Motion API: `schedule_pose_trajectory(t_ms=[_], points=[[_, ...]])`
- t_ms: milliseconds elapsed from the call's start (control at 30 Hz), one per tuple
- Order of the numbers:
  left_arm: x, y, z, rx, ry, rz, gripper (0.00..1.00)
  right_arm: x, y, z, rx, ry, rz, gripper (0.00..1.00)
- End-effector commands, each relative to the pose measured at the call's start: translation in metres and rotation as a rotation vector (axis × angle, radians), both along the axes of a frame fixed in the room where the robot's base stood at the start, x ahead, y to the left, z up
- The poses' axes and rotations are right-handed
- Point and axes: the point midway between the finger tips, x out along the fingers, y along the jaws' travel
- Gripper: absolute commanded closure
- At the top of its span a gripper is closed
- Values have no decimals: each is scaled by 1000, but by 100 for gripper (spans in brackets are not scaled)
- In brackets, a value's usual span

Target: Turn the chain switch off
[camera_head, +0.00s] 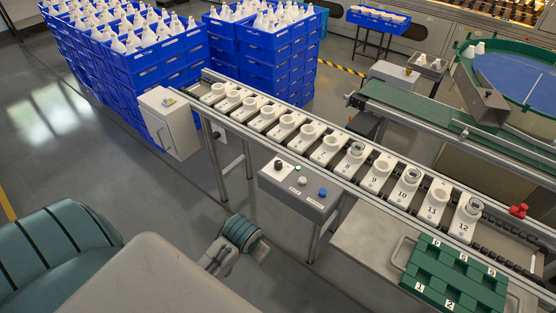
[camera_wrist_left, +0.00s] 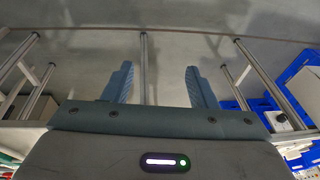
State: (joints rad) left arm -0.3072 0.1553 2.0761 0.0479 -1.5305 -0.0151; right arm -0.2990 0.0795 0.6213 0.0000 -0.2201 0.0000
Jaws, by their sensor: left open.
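A grey control box (camera_head: 300,191) is mounted on the front side of the conveyor. On its sloped top are a black rotary switch (camera_head: 278,165) on a white plate, a white button, a green button and a blue button. The labels are too small to read, so I cannot tell which one is the chain switch. My left gripper (camera_wrist_left: 158,68) is open with nothing between its fingers in the left wrist view. In the head view my left arm's teal and grey part is below and left of the box, apart from it. My right gripper is out of view.
The conveyor (camera_head: 345,178) carries a row of numbered white holders, some with rings. A green numbered tray (camera_head: 455,282) lies at the lower right. A grey cabinet (camera_head: 170,122) stands at the conveyor's left end, before stacked blue crates (camera_head: 120,75). The floor before the box is clear.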

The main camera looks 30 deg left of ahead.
Motion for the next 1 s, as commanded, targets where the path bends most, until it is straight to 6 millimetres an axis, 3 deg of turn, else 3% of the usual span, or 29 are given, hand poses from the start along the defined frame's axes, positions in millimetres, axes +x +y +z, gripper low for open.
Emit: schedule_pose_trajectory(t_ms=[267, 533, 800, 1000], points=[[72, 20, 12, 9, 41, 7, 48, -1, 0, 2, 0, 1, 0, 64], [182, 60, 30, -1, 118, 49, 48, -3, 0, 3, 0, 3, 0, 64], [278, 106, 79, -51, 191, 116, 48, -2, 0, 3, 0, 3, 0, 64], [314, 125, 111, -92, 224, 149, 48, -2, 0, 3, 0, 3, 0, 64]])
